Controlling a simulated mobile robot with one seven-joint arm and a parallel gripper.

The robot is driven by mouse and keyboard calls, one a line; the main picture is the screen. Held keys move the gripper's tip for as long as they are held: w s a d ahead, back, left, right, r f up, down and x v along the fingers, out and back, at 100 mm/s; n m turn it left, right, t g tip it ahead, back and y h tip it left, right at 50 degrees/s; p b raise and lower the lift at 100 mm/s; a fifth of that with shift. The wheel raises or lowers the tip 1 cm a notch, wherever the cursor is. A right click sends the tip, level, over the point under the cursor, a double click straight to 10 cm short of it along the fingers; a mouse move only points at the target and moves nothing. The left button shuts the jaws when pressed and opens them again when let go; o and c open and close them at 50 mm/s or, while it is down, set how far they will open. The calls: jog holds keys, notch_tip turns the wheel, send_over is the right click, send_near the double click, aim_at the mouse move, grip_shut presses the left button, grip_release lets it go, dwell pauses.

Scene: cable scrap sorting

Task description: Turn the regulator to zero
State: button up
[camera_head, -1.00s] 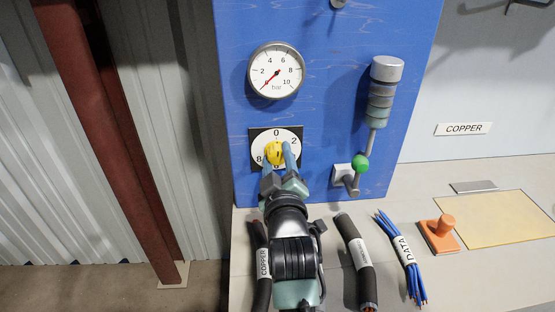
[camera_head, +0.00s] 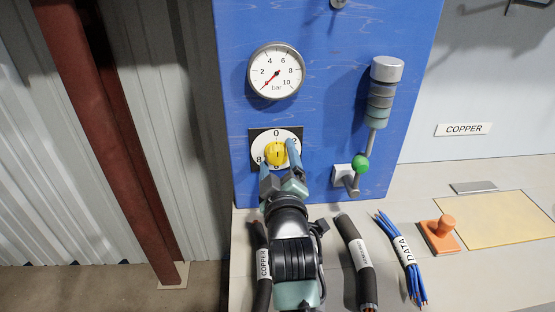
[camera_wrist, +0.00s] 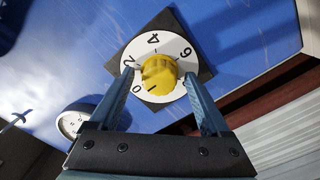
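The regulator is a yellow knob (camera_head: 276,153) on a white numbered dial (camera_head: 291,133) with a black square plate, mounted on the blue panel. The 0 is at the top of the dial in the head view. The knob's dark line looks about upright there, toward the 0. The knob also shows in the wrist view (camera_wrist: 159,74). My gripper (camera_head: 279,160) is open, with one finger on each side of the knob. In the wrist view (camera_wrist: 157,78) gaps show between knob and fingers. The fingers hide part of the dial. The pressure gauge (camera_head: 277,72) needle points lower left, near 0.
Below on the bench lie a black COPPER cable (camera_head: 263,263), another black cable (camera_head: 357,262), blue DATA wires (camera_head: 402,257) and an orange stamp-like block (camera_head: 440,235).

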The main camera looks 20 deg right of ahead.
jog(key=v, duration=1.3)
jog(key=shift+r, duration=0.15)
